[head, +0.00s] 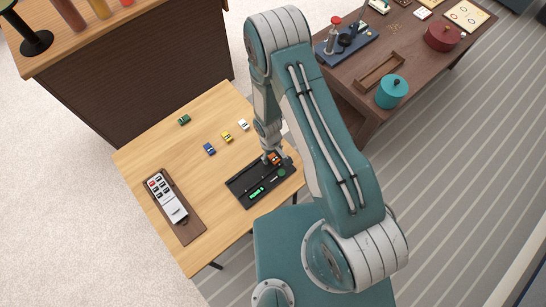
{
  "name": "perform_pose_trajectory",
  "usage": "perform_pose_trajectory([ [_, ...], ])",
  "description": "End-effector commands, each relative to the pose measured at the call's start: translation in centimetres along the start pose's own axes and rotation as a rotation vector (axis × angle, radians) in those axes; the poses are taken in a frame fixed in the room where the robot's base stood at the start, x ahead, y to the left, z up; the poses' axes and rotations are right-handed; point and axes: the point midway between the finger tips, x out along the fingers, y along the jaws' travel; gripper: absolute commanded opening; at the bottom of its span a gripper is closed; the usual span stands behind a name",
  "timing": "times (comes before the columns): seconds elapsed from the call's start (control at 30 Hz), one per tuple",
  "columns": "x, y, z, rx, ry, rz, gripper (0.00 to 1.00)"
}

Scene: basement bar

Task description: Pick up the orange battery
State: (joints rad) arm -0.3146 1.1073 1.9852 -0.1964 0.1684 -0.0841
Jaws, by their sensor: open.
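The orange battery (276,160) shows as a small orange-red patch at the back right end of a black tray (238,188) on the light wooden table (222,107). My gripper (271,158) points down right at the battery and partly hides it. The gripper is open. I cannot tell whether its fingers touch the battery. The tray also carries a bright green display or part (257,192) and a round dark green piece (282,173).
Green (184,120), blue (209,149), yellow (227,137) and white (243,125) small blocks lie behind the tray. A remote-like device (164,194) lies on a brown board (189,230). A cluttered brown table (425,70) stands at upper right.

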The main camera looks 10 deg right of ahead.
Motion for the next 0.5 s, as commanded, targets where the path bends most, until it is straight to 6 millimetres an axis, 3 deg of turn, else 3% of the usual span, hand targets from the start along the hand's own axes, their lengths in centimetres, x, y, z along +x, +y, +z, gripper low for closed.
perform_pose_trajectory([
  [0.27, 0.58, 0.0, -0.02, 0.0, 0.001, 0.0, 0.78],
  [0.3, 0.57, 0.0, -0.02, 0.0, 0.001, 0.0, 0.73],
  [0.47, 0.56, -0.01, -0.03, 0.0, 0.001, 0.0, 0.02],
  [0.5, 0.56, -0.01, -0.03, 0.0, 0.001, 0.0, 0.0],
])
